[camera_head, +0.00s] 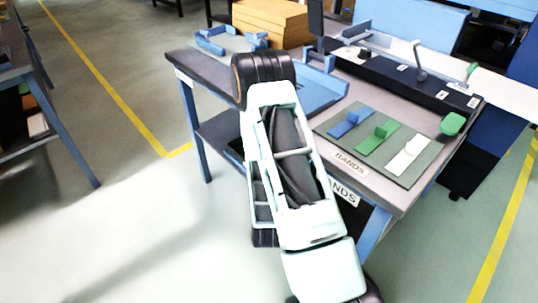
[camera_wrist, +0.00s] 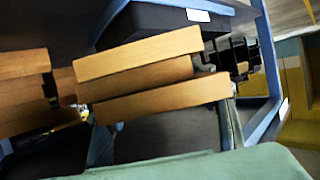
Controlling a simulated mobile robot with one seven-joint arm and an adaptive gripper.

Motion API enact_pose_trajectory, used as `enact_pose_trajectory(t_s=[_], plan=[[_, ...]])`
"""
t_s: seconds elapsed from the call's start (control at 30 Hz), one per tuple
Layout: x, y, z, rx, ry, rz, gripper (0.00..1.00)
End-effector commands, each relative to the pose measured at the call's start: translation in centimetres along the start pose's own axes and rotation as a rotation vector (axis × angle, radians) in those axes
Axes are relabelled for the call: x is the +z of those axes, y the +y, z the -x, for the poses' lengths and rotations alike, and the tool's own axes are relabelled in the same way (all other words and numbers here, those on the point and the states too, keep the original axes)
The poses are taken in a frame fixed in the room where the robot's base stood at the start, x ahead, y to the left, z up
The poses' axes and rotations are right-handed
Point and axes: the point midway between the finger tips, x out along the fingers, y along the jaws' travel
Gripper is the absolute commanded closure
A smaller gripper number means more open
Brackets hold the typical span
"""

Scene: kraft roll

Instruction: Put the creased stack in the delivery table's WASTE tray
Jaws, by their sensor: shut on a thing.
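In the wrist view a tan, cardboard-coloured stack (camera_wrist: 140,57) shows as thick bands, tilted in the picture. My gripper (camera_wrist: 150,82) is shut on this stack; a black jointed part shows at its right end. The other finger is not clear. I cannot make out a crease. In the head view my arm reaches over the near table, and its end, the gripper and the held stack are hidden behind it. No tray marked WASTE can be read in either view.
The table (camera_head: 465,125) holds a dark mat (camera_head: 343,128) with blue, green and white bands, beside a BANDS label. A blue tray (camera_head: 318,88) is partly behind my arm. Tan boxes (camera_head: 270,20) stand behind. Open floor (camera_head: 100,200) lies left. More tan pieces (camera_wrist: 22,80) show at wrist-view left.

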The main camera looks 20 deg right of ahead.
Motion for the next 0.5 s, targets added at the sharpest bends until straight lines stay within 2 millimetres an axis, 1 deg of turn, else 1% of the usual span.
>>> enact_pose_trajectory(t_s=[0.07,0.17,0.5], plan=[[-0.3,0.0,-0.8,0.001,0.005,-0.002,0.79],[-1.2,0.1,-2.6,0.003,0.008,-0.003,0.79],[-4.7,0.1,-11.2,0.002,0.008,-0.002,0.79]])
